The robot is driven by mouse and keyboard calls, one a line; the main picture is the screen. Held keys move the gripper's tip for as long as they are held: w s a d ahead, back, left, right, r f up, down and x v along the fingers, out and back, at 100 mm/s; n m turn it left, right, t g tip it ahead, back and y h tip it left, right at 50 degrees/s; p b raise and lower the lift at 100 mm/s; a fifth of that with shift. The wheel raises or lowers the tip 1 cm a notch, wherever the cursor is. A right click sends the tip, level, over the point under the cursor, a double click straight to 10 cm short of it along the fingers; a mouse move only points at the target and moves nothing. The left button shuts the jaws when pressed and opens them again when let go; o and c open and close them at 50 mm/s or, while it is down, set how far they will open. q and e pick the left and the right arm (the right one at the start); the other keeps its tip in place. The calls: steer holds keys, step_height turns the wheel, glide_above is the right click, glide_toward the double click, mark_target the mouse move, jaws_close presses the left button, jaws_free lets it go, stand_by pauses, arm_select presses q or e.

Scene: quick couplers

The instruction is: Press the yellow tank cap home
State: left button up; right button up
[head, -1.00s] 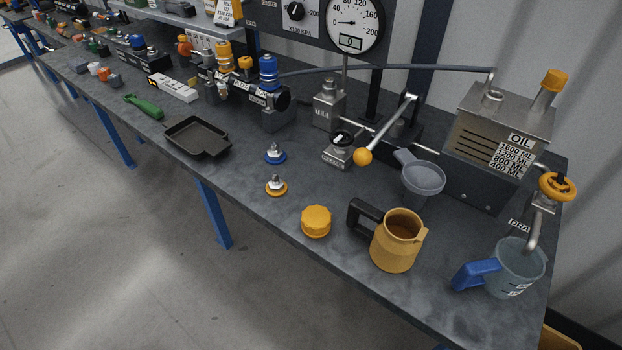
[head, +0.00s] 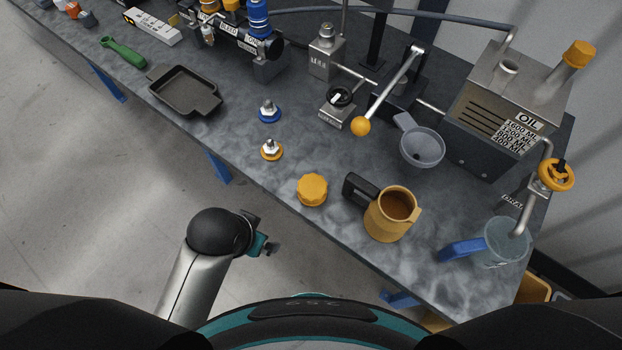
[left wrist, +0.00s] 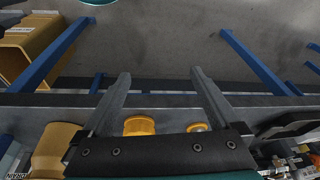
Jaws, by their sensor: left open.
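A loose yellow cap (head: 312,190) with a scalloped rim lies on the bench near its front edge, left of the yellow jug (head: 390,215). It also shows between my fingers in the left wrist view (left wrist: 139,125). The metal oil tank (head: 482,125) stands at the back right. Its slanted neck carries an orange-yellow cap (head: 578,54); a short open-looking neck (head: 509,67) is on its top. My left gripper (head: 266,245) is in front of the bench edge, short of the loose cap. In the left wrist view its fingers (left wrist: 160,75) are apart and empty. My right gripper is not visible.
A grey funnel (head: 422,148), a ball-ended lever (head: 361,126), a blue-handled jug (head: 502,245) and a yellow valve wheel (head: 556,174) crowd the right side. Blue (head: 269,111) and yellow (head: 271,150) ringed fittings and a black tray (head: 187,90) are further left.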

mark_target(313, 188)
arm_select(q)
steer(key=d+r+m+t+y+p, duration=0.1)
steer(key=d+r+m, duration=0.4)
steer(key=d+m, duration=0.3)
steer(key=d+r+m+t, duration=0.1)
steer(key=d+r+m, duration=0.55)
steer(key=m, duration=0.25)
steer(key=w+f+m+t+b, duration=0.1)
steer(key=w+f+m, duration=0.1)
steer(key=m, duration=0.1)
steer(key=w+a+f+m+t+y+b, duration=0.1)
steer(key=w+f+m, duration=0.1)
steer(key=f+m, duration=0.1)
steer(key=w+a+f+m+t+y+b, duration=0.1)
steer(key=w+f+m, duration=0.2)
steer(key=m, duration=0.1)
steer(key=shift+a+m+t+b, duration=0.15)
steer(key=shift+m+t+b, duration=0.15)
steer(key=shift+b+x, duration=0.8)
steer(key=shift+x, duration=2.2)
steer(key=shift+r, duration=0.1)
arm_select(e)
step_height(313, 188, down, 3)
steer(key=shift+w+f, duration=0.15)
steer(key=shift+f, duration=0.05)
